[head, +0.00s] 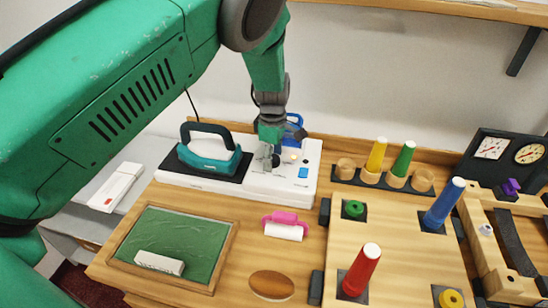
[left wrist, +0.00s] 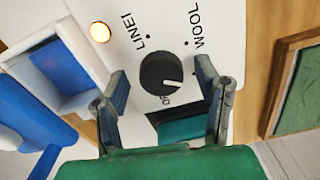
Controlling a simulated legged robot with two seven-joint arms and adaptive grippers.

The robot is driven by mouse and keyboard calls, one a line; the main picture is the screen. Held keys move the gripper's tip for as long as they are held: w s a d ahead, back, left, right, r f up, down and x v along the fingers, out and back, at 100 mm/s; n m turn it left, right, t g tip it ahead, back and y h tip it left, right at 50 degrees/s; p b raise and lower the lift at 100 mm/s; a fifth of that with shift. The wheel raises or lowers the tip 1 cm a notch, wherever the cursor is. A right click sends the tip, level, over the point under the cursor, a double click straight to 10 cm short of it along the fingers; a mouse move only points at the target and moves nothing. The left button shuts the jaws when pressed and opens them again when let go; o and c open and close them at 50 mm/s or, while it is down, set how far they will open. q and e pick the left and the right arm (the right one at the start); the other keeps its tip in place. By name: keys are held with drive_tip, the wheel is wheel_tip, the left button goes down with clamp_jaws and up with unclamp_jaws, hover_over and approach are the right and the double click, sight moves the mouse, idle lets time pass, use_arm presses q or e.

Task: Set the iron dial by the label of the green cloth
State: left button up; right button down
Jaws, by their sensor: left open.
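The iron dial (left wrist: 160,72) is a round black knob with a white pointer mark on a white panel. In the left wrist view the mark points to the lower right, between the word WOOL (left wrist: 199,28) and a partly hidden label. Another label reading LINE and a cut-off letter (left wrist: 140,30) is at the upper left. My left gripper (left wrist: 163,78) is open, its fingers on either side of the dial; contact cannot be told. In the head view my left gripper (head: 269,158) hides the dial. The teal iron (head: 209,155) rests on a black pad. I cannot make out a green cloth.
A lit orange lamp (left wrist: 99,32) is near the dial. A blue object (head: 295,125) stands behind my gripper.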

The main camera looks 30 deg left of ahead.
sight(274, 157)
use_arm(q)
wheel_tip(274, 157, up, 12)
drive_tip(key=shift+w+f, duration=0.15)
drive_tip(key=shift+f, duration=0.1)
idle(0.6)
